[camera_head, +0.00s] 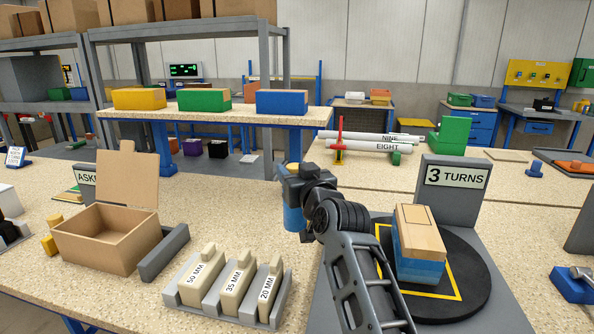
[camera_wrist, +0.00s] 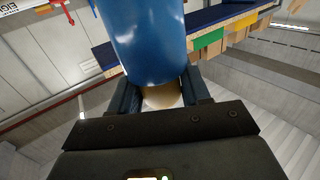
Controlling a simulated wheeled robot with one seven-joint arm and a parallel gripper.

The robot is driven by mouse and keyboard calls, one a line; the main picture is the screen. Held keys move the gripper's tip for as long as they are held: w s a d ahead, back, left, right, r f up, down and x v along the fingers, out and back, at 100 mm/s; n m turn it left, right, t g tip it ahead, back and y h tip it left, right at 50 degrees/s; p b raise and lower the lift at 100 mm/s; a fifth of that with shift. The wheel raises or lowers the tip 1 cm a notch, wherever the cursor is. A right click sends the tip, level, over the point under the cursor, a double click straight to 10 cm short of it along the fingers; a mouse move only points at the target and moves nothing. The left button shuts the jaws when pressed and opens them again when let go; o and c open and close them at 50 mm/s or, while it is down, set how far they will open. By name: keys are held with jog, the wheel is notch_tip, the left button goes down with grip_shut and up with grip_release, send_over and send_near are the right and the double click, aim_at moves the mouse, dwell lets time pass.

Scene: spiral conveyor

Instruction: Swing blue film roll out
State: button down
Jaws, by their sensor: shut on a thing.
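The blue film roll (camera_head: 293,216) stands upright in the head view, partly hidden by my gripper (camera_head: 300,185). In the wrist view the blue roll (camera_wrist: 150,40) fills the top middle, and my gripper (camera_wrist: 161,92) is shut on its pale core. The load (camera_head: 420,232) is a stack of light wooden boxes with blue around its lower part. It stands on the black round turntable (camera_head: 462,300), inside a yellow outline. The roll is left of the load and apart from it. Film between them cannot be made out.
A grey sign (camera_head: 455,180) reading "3 TURNS" stands behind the turntable. An open cardboard box (camera_head: 105,240) is at the left. A grey rack (camera_head: 225,300) with blocks marked 50, 35 and 20 MM is in front. White tubes (camera_head: 375,143) lie behind the roll.

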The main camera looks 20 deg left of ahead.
jog(key=shift+w+d, duration=0.1)
jog(key=c, duration=0.6)
grip_release()
jog(key=shift+b+v, duration=0.5)
jog(key=shift+v, duration=3.35)
jog(key=shift+f, duration=0.1)
